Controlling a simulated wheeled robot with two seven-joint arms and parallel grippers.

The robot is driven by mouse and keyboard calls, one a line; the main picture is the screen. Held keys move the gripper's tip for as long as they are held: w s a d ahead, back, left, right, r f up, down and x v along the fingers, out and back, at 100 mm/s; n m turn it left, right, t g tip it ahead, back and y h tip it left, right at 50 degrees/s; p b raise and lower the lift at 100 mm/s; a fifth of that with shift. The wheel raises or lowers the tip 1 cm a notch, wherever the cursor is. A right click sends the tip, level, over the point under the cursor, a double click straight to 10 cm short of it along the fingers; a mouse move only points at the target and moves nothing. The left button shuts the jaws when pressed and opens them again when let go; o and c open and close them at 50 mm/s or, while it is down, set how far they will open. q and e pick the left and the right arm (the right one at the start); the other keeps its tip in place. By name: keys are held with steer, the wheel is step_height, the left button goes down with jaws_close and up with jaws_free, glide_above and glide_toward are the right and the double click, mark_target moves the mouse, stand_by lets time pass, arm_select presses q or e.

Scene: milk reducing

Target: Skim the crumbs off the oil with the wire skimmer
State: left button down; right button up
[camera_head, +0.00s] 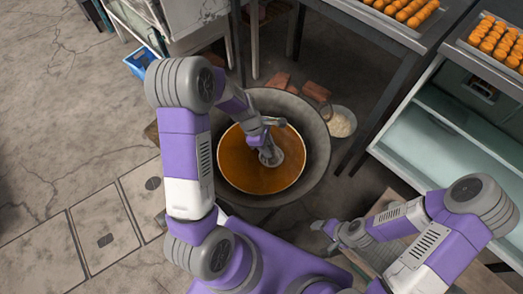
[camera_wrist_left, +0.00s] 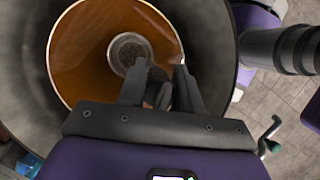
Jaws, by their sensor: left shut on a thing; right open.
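A large dark wok (camera_head: 318,150) holds orange-brown oil (camera_head: 237,165), which also fills much of the left wrist view (camera_wrist_left: 85,60). My left gripper (camera_head: 264,136) is over the oil and shut on the skimmer handle, between its fingers (camera_wrist_left: 158,90). The round grey skimmer head (camera_head: 271,157) is at the oil, right of its middle; in the left wrist view it shows as a dark mesh disc with a pale rim (camera_wrist_left: 130,53). I cannot make out separate crumbs. My right gripper (camera_head: 328,228) is open and empty, right of and below the wok.
A bowl of pale grains (camera_head: 341,124) stands right of the wok. Bricks (camera_head: 316,91) lie behind it. Trays of orange-brown fried food (camera_head: 405,10) sit on stands at the upper right. A blue crate (camera_head: 139,61) is at the upper left. The tiled floor at left is clear.

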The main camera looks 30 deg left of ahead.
arm_select(q)
step_height(320, 180, up, 11)
steer(key=p, duration=0.9)
steer(key=shift+p, duration=0.35)
steer(key=shift+f, duration=0.15)
